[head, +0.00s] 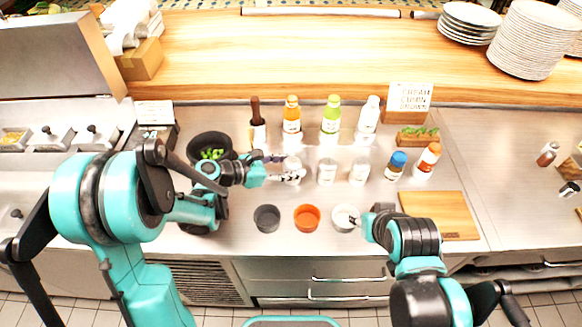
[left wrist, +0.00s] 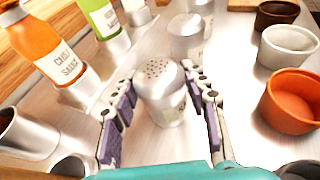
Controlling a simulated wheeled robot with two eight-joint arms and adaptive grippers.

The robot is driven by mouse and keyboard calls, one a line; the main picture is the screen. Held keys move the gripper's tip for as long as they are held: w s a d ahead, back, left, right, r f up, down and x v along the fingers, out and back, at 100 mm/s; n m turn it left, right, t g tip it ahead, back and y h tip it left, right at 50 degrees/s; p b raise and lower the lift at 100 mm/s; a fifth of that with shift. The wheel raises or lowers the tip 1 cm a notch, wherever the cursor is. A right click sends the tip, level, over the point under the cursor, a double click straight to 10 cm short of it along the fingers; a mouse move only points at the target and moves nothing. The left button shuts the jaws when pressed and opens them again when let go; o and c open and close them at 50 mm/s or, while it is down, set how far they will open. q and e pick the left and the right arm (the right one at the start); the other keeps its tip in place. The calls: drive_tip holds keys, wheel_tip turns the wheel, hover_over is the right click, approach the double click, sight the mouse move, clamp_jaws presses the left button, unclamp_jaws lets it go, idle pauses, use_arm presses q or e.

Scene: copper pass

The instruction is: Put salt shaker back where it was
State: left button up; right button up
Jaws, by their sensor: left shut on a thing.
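A shaker with a domed metal lid full of holes (left wrist: 163,80) stands upright between the purple-padded fingers of my left gripper (left wrist: 163,118). Its label is too blurred to read, so I take it as the salt shaker; in the head view it shows at the left end of a short row (head: 292,163). My left gripper (head: 290,177) is shut on it from the left. I cannot tell if its base touches the counter. My right gripper (head: 354,218) is over the white bowl (head: 341,224); its fingers are too small to read.
Two similar shakers (head: 327,172) (head: 360,173) stand to the right. Behind are sauce bottles (head: 292,115) (head: 331,116). In front are the orange bowl (head: 306,218) and dark bowl (head: 266,218). A black pan (head: 210,146) is left, a wooden board (head: 440,215) right.

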use_arm(q)
drive_tip(key=shift+s, duration=0.1)
drive_tip(key=o, duration=0.8)
drive_tip(key=shift+f, duration=0.15)
drive_tip(key=o, duration=0.4)
